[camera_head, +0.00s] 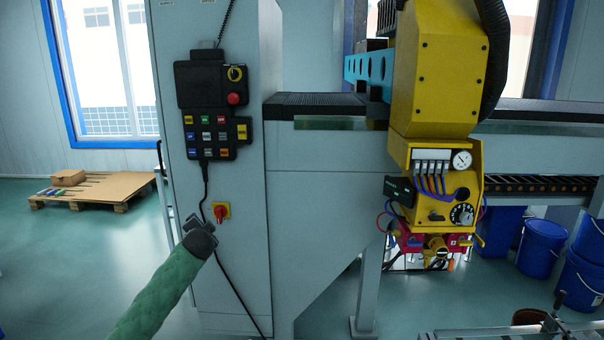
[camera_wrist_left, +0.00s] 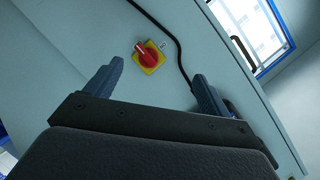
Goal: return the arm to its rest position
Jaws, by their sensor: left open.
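My left arm (camera_head: 165,290), in a green sleeve, comes in from the lower left in the head view. My left gripper (camera_head: 203,222) is in front of the grey cabinet (camera_head: 235,270), just left of and below the red rotary switch. In the left wrist view the two fingers of the left gripper (camera_wrist_left: 152,88) are wide apart with nothing between them. The red switch on its yellow plate (camera_head: 221,211) also shows in the left wrist view (camera_wrist_left: 149,56), beyond the fingertips and apart from them. My right gripper is not in view.
A black control pendant (camera_head: 208,105) hangs on the cabinet above the gripper, with a black cable (camera_wrist_left: 178,40) running down beside the switch. A yellow machine head (camera_head: 437,80) stands to the right. A wooden pallet (camera_head: 95,188) lies at left. Open floor (camera_head: 70,260) is left of the cabinet.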

